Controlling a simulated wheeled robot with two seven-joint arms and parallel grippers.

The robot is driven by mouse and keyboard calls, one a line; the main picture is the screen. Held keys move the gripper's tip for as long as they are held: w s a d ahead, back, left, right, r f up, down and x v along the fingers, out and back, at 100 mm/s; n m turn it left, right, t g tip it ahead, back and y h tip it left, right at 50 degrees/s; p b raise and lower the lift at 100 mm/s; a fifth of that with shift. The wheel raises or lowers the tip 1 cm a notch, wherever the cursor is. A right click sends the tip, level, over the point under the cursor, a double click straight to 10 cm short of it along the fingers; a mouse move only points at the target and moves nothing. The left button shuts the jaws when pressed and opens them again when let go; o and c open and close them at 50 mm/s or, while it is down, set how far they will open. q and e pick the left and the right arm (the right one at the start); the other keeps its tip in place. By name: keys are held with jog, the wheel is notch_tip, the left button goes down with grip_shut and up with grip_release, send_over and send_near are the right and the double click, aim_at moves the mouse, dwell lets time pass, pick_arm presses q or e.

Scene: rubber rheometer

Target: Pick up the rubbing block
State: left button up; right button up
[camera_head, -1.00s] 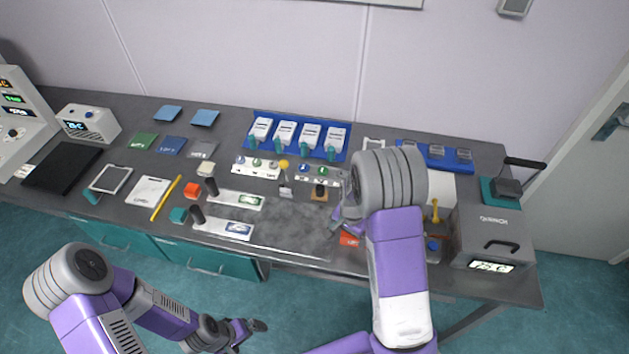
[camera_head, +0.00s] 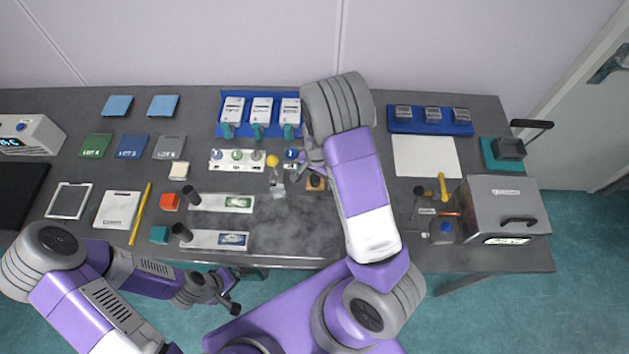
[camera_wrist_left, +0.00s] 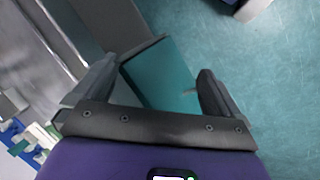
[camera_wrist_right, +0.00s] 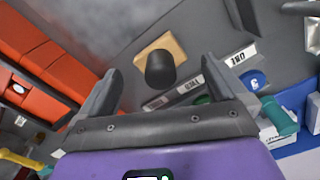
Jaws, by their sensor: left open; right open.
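A small wooden block with a black knob (camera_head: 322,187), which looks like the rubbing block, sits on the grey bench just left of my right forearm. It also shows in the right wrist view (camera_wrist_right: 172,42), ahead of the jaws, its knob between the fingertips in the picture. My right gripper (camera_head: 309,160) is open and empty, just behind the block in the head view; its height above the bench is unclear. My left gripper (camera_head: 230,292) is open and empty in front of the bench edge. The left wrist view shows its fingers (camera_wrist_left: 148,72) over a teal drawer front and floor.
Close to the block stand a yellow-knobbed tool (camera_head: 272,161) and a white rack of round knobs (camera_head: 236,160). Red bins (camera_wrist_right: 40,60) show left in the right wrist view. A grey oven-like box (camera_head: 500,210) stands at right. Smudged bench (camera_head: 290,225) before the block is clear.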

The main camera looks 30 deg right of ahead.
aim_at(316, 177)
jog(key=shift+a+f, duration=0.1)
jog(key=shift+f, duration=1.35)
jog(key=c, duration=1.1)
jog(key=shift+r, duration=0.15)
notch_tip(316, 177, up, 10)
jog(key=shift+f+p, duration=0.1)
jog(key=shift+p, duration=0.5)
jog(key=o, duration=0.4)
jog(key=shift+c, duration=1.2)
